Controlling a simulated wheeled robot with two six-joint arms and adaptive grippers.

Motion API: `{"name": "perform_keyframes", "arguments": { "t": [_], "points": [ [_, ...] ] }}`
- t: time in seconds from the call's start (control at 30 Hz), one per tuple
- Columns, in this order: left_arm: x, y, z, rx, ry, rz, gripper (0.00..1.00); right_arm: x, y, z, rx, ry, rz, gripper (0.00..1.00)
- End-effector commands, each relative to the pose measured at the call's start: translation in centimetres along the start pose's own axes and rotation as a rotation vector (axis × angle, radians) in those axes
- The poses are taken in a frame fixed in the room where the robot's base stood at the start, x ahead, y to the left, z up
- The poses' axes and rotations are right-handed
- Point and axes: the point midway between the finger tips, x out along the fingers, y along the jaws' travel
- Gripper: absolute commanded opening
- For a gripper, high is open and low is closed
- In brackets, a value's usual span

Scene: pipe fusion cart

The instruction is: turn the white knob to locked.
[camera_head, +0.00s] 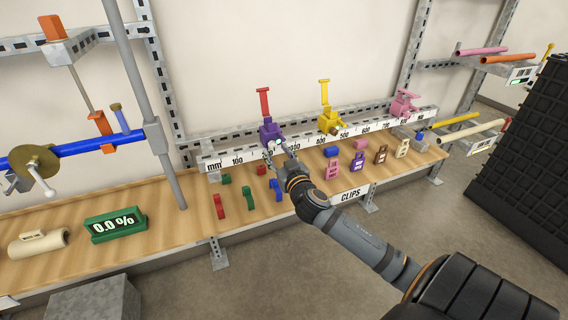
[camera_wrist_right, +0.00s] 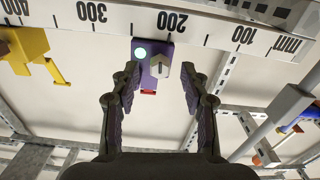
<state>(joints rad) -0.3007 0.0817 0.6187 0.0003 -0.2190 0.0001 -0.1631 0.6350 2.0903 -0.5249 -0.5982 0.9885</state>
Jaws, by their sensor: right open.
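The wrist view is upside down against the ruler's numbers. My right gripper (camera_wrist_right: 163,80) is open, its two fingers apart on either side of the knob with nothing held between them; I cannot tell if they touch it. In the head view the purple block (camera_head: 268,131) carries a red handle, and my right gripper (camera_head: 284,149) is right at its front, hiding much of the knob. My left gripper is not in view.
A white millimetre ruler rail (camera_head: 230,158) runs behind the bench. A yellow block (camera_head: 331,123) and a pink block (camera_head: 404,103) sit further right along it. Several coloured clips lie below. A green 0.0 % display (camera_head: 114,224) and blue pipe (camera_head: 95,145) are left; a black rack (camera_head: 525,160) stands right.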

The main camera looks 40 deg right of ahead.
Motion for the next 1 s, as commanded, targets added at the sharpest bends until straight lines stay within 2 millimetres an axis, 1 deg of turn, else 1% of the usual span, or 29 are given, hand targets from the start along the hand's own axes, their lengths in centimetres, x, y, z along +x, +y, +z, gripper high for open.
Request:
{"name": "perform_keyframes", "arguments": {
  "t": [0.2,0.37,0.5,0.63,1.0],
  "points": [
    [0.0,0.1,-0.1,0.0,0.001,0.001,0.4,-5.5,-0.2,0.2,-0.013,-0.005,-0.008,0.45],
    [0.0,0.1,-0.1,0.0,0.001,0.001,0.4,-8.4,-0.3,0.1,-0.01,-0.003,-0.01,0.45],
    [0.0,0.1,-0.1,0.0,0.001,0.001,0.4,-9.6,0.0,0.1,-0.009,-0.005,-0.002,0.45],
    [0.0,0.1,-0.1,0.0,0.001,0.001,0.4,-10.2,-0.1,0.1,-0.004,-0.001,-0.003,0.45],
    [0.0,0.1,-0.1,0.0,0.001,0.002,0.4,-10.5,-0.1,0.0,0.001,0.0,-0.001,0.45]
  ]
}}
